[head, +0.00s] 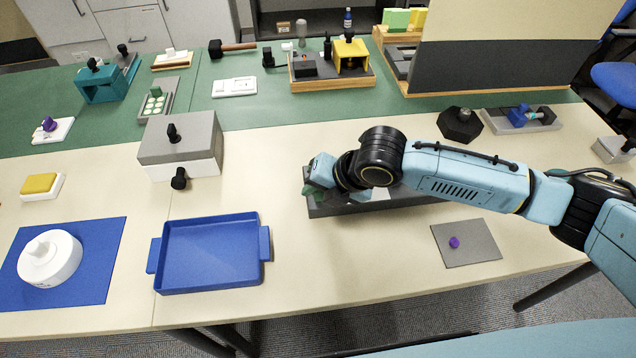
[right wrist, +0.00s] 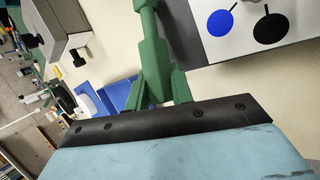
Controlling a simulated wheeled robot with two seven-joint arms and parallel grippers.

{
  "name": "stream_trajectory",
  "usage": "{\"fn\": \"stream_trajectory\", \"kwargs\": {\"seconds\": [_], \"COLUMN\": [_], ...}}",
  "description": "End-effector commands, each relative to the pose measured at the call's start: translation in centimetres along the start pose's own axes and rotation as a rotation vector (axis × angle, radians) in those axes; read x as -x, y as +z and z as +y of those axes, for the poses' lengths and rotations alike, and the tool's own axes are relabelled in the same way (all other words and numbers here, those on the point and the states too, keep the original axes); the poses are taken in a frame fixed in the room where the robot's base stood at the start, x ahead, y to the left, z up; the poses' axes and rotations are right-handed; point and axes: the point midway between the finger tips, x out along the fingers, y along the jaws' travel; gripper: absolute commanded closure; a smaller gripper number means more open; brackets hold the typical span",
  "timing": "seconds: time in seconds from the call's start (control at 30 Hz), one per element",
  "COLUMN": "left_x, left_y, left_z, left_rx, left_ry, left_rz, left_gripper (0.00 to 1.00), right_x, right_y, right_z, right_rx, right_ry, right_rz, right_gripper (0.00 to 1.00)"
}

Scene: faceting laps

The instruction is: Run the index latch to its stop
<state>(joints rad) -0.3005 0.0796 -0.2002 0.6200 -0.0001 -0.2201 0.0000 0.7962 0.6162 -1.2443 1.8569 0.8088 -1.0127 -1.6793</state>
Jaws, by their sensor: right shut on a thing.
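The index latch unit has a dark grey base (head: 350,207) on the cream table, in the middle of the head view, partly hidden under my right arm. In the right wrist view its pale plate (right wrist: 241,48) carries a blue disc and a black disc with short dark lines. My right gripper (head: 312,187) is at the unit's left end, shut on a green part (right wrist: 154,58) that looks like the latch handle. The green of the fingers and of the part blend, so the exact grip line is unclear. The latch's stop cannot be made out. My left gripper is not in view.
A blue tray (head: 212,282) lies left of the unit, and a grey-and-white box (head: 181,149) stands behind the tray. A grey plate (head: 466,254) with a purple knob lies at right. A black hexagonal weight (head: 460,126) stands behind my arm. The table in front of the unit is clear.

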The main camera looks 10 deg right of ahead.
Motion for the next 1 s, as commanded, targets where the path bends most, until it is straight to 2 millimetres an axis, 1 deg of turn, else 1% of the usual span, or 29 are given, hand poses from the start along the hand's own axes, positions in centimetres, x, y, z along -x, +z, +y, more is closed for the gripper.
{"fn": "stream_trajectory", "kwargs": {"seconds": [0.5, 0.53, 0.6, 0.7, 1.0], "left_x": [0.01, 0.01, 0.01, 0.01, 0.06], "left_y": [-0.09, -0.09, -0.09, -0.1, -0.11], "left_z": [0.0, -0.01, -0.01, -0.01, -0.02], "left_rx": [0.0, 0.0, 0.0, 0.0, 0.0], "left_ry": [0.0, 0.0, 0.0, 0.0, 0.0], "left_rz": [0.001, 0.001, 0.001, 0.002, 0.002], "left_gripper": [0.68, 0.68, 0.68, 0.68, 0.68], "right_x": [-0.18, -0.19, -0.19, -0.19, 0.06], "right_y": [-0.13, -0.13, -0.13, -0.13, -0.09], "right_z": [-0.17, -0.17, -0.18, -0.17, -0.16], "right_rx": [0.011, 0.011, 0.011, 0.011, 0.011], "right_ry": [0.008, 0.008, 0.008, 0.008, 0.008], "right_rz": [-0.021, -0.021, -0.021, -0.021, -0.022], "right_gripper": [1.0, 0.76, 0.67, 0.56, 0.56]}}
